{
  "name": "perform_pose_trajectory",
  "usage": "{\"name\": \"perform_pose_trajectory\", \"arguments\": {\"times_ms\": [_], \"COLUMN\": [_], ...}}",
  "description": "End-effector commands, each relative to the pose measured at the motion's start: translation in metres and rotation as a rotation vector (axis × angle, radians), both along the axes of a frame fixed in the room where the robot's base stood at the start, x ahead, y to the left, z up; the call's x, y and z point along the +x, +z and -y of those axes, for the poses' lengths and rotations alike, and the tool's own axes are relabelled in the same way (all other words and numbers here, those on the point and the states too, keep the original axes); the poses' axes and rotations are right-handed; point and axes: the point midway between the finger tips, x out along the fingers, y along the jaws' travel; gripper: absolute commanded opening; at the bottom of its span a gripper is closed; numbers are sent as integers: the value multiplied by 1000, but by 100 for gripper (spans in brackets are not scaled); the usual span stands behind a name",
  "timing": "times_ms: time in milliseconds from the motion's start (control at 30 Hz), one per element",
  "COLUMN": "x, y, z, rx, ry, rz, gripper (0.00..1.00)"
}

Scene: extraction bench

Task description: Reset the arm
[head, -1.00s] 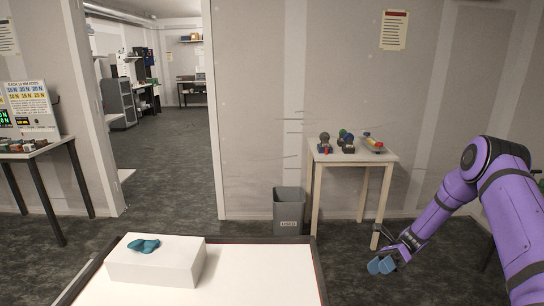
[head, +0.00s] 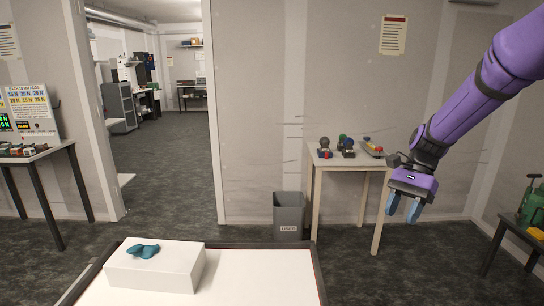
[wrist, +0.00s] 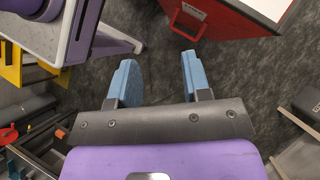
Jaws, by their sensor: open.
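My purple arm reaches in from the upper right of the head view. My gripper (head: 403,207) points down, its two blue fingers apart with nothing between them. It hangs in front of the small wooden table, to the right of the white bench.
A white block (head: 155,268) with a teal object (head: 143,251) on it stands on the white bench (head: 245,275). A grey bin (head: 289,215) stands beside the wooden table (head: 330,160), which holds several small items. A green object (head: 532,208) sits on a dark table at the right.

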Motion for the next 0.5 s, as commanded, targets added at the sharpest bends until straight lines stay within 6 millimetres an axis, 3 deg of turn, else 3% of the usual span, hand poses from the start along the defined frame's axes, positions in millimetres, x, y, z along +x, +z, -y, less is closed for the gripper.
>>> {"name": "perform_pose_trajectory", "arguments": {"times_ms": [200, 500], "x": [-37, -93], "y": [46, 94], "z": [-5, -9], "rx": [-63, -152], "ry": [139, 338], "rz": [194, 443], "gripper": [44, 44]}}
